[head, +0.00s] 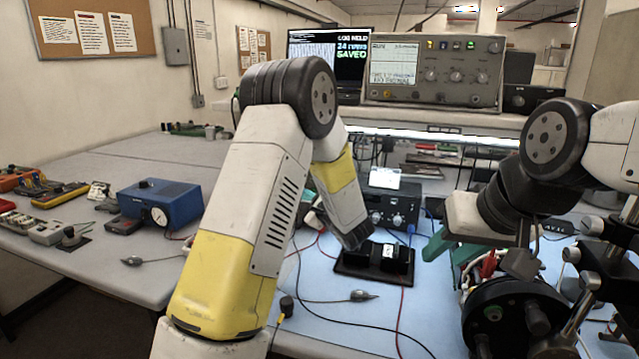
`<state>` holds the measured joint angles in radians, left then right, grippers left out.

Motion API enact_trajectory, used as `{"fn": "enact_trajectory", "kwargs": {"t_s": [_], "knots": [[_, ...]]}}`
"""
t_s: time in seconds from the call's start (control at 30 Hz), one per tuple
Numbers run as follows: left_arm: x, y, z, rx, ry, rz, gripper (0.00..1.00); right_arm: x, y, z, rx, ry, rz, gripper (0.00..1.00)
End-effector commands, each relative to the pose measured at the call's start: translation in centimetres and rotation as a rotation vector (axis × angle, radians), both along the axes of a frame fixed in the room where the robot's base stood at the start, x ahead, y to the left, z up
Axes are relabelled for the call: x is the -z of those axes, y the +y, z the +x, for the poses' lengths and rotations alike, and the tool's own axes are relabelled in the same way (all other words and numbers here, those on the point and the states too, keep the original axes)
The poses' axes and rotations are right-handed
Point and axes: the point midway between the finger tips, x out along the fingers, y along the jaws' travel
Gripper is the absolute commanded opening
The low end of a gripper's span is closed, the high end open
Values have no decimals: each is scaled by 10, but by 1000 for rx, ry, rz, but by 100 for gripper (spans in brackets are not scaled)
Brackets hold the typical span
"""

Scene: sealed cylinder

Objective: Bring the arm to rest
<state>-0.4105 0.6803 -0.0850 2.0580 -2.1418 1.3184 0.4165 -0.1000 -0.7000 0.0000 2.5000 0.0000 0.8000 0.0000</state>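My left arm rises from the bottom, bends at a dark elbow and comes down over the blue mat. Its dark end, the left gripper (352,236), is beside a black block-like fixture (374,262) with a small white label. I cannot make out its fingers or whether it touches the fixture. My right arm comes in from the right. Its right gripper (450,252) has green fingers that look apart, with nothing seen between them. It hangs just above and left of a dark round cylinder (512,325) with fittings on its face, cut off by the bottom edge.
A blue box with a gauge (160,206) stands on the left grey bench. Metal stand rods (600,270) rise at the right. Cables and a probe (362,296) lie on the blue mat (335,325). An oscilloscope (435,70) sits on the back shelf.

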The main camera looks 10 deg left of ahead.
Motion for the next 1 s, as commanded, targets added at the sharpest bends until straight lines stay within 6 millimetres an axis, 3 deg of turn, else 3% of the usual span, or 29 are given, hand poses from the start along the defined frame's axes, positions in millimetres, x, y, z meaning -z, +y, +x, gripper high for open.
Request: {"fn": "enact_trajectory", "kwargs": {"t_s": [0.17, 0.27, 0.33, 0.5, 0.63, 0.8, 1.0], "knots": [[-1, 2, -1, -6, 0, -4, 0, 0, 0, 0, 0, 0, 0, 36], [-11, 20, -11, -63, 5, -38, 0, 0, 0, 0, 0, 0, 0, 36], [-22, 43, -28, -145, 16, -97, 0, 0, 0, 0, 0, 0, 0, 36], [-45, 109, -107, -421, 61, -353, 0, 0, 0, 0, 0, 0, 0, 36], [-48, 132, -176, -602, 96, -606, 0, 0, 0, 0, 0, 0, 0, 36], [-47, 125, -258, -769, 120, -978, 0, 0, 0, 0, 0, 0, 0, 36], [-54, 79, -327, -852, 110, -1456, 0, 0, 0, 0, 0, 0, 0, 36]]}}
